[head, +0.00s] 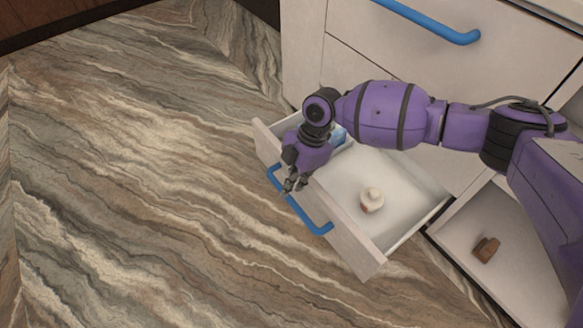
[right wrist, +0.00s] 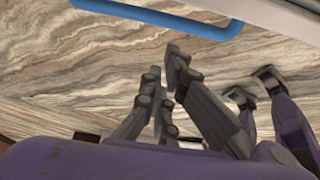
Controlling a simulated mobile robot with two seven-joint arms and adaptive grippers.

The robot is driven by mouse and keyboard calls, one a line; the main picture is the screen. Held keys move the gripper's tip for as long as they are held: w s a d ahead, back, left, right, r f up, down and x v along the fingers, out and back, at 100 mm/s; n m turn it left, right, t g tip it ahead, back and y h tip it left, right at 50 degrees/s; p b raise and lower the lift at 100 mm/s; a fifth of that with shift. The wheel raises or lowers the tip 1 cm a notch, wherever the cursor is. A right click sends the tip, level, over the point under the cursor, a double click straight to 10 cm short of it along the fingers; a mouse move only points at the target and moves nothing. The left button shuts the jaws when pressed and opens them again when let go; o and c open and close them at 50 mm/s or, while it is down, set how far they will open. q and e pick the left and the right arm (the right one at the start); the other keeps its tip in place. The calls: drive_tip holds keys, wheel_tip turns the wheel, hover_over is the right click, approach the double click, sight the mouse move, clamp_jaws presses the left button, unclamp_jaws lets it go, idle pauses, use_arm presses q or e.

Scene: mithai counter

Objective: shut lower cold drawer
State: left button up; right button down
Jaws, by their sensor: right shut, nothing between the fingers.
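The open lower drawer (head: 364,254) is pulled out of the pale cabinet in the head view, with a blue bar handle (head: 309,217) on its front. Inside it are a small white, round-topped item (head: 372,200) and a blue item (head: 338,135), partly hidden by my right arm. My right gripper (head: 293,185) is shut and empty, over the drawer's front edge beside the handle. In the right wrist view my right gripper's dark fingers (right wrist: 165,66) show below the blue handle (right wrist: 155,13). Contact with the drawer cannot be told. My left gripper is not in view.
Above the open drawer is a closed cabinet front with another blue handle (head: 438,23). To the right, a low open compartment (head: 463,213) holds a small brown item (head: 486,249). The marbled floor (head: 130,190) in front of the drawer is clear.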

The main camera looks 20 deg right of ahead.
drive_tip(key=f, duration=0.1)
drive_tip(key=d+f+b, duration=0.1)
drive_tip(key=f+b, duration=0.1)
drive_tip(key=shift+w+d+f, duration=0.2)
drive_tip(key=shift+w+f, duration=0.1)
drive_tip(key=shift+w, duration=0.05)
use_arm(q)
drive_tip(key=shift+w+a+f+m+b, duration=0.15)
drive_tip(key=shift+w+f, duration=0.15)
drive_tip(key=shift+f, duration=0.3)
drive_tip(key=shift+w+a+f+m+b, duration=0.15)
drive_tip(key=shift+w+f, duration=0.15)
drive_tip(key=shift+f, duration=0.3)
use_arm(e)
drive_tip(key=shift+w+d+r, duration=0.1)
drive_tip(key=shift+w+d, duration=0.1)
drive_tip(key=shift+d, duration=0.4)
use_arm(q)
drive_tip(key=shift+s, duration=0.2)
use_arm(e)
drive_tip(key=shift+d, duration=0.1)
